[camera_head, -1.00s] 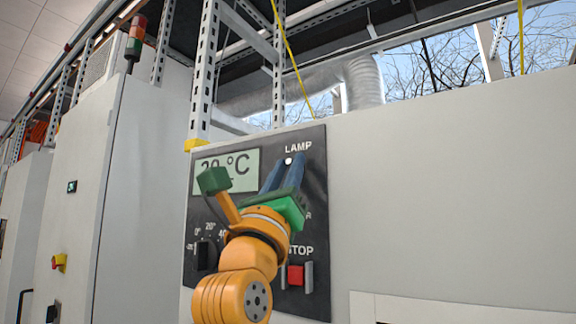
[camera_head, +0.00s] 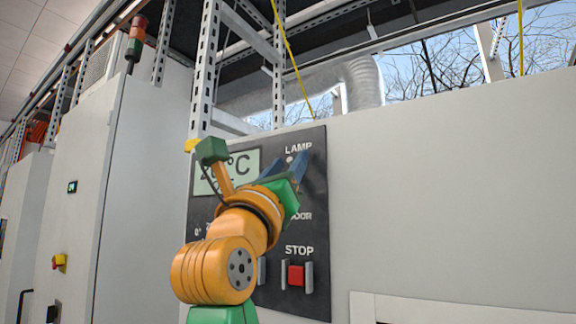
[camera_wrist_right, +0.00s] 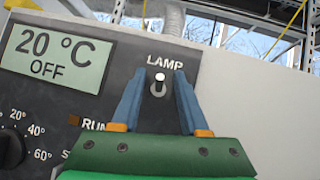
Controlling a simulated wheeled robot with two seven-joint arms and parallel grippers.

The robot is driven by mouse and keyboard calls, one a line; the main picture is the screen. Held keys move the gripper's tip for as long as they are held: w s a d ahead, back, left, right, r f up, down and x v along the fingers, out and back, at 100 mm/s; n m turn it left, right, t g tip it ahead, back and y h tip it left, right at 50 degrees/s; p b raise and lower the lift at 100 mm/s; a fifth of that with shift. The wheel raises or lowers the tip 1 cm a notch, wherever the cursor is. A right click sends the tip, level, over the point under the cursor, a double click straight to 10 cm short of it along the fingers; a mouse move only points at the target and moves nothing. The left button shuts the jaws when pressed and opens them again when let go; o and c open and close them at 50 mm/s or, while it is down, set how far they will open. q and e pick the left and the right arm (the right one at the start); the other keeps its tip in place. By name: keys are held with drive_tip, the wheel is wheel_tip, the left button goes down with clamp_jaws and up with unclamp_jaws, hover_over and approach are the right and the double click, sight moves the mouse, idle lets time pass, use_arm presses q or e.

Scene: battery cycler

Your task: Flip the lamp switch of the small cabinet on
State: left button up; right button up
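The small cabinet's black control panel (camera_head: 318,215) carries a LAMP label with the lamp switch (camera_wrist_right: 158,84) below it, a short light-tipped toggle. In the head view the switch tip (camera_head: 289,159) shows as a small pale spot. My right gripper (camera_wrist_right: 159,76) is open, its two blue fingers on either side of the switch in the wrist view, with gaps on both sides. In the head view the right gripper (camera_head: 289,163) is in front of the panel's upper right part. Whether it touches the panel cannot be told. My left gripper is not in view.
A display (camera_wrist_right: 58,55) reads 20 °C OFF. A temperature knob (camera_wrist_right: 10,148) is at the wrist view's lower left. A red STOP button (camera_head: 296,275) between grey guards is low on the panel. The cabinet front right of the panel is bare.

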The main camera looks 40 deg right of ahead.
drive_tip(key=b+v, duration=0.5)
drive_tip(key=v, duration=0.2)
idle(0.4)
